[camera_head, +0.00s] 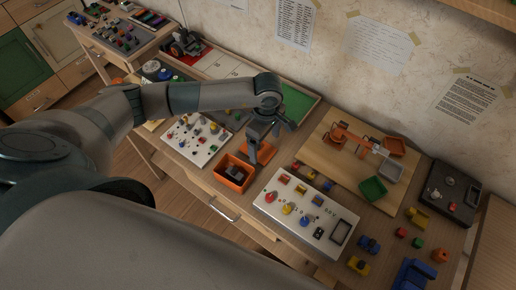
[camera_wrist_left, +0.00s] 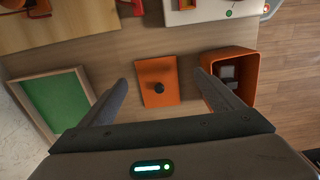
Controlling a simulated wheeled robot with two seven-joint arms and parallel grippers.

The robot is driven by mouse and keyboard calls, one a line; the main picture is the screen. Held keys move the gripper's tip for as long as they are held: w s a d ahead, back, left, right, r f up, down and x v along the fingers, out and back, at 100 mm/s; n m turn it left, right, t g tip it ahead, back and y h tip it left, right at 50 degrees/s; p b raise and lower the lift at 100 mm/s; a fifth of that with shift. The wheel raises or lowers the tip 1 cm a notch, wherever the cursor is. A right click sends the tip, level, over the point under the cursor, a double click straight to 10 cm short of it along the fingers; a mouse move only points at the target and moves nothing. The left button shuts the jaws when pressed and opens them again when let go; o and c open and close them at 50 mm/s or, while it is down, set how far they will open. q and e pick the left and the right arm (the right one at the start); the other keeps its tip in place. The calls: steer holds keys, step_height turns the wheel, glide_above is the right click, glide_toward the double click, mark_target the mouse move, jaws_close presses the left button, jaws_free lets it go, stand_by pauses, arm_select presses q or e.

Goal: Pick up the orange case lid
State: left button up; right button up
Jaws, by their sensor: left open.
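The orange case lid (camera_head: 266,153) is a flat orange plate lying on the workbench. In the left wrist view the lid (camera_wrist_left: 150,98) shows a small black knob in its middle. My left gripper (camera_head: 269,142) is open above the lid, pointing down. In the left wrist view its fingers (camera_wrist_left: 160,78) appear on either side of the lid, with nothing held between them. The orange case (camera_head: 221,180) is an open box beside the lid; dark grey pieces lie inside it. My right gripper is not in view.
A white board (camera_head: 262,205) with colored shapes lies in front to the right. Another white board (camera_head: 180,148) with knobs is left of the case. A green-bottomed tray (camera_head: 297,103) lies behind the lid. A wooden board (camera_head: 315,152) with an orange mechanism is to the right.

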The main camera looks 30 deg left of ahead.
mark_target(265, 154)
arm_select(q)
steer(key=shift+w+f+p, duration=0.15)
steer(key=shift+f+p, duration=0.45)
steer(key=shift+p, duration=0.05)
step_height(265, 154, down, 3)
steer(key=shift+w+r+p, duration=0.1)
steer(key=shift+p, duration=0.55)
steer(key=shift+f, duration=0.35)
steer(key=shift+c, duration=0.2)
steer(key=c, duration=1.1)
steer(key=shift+w+r, duration=0.1)
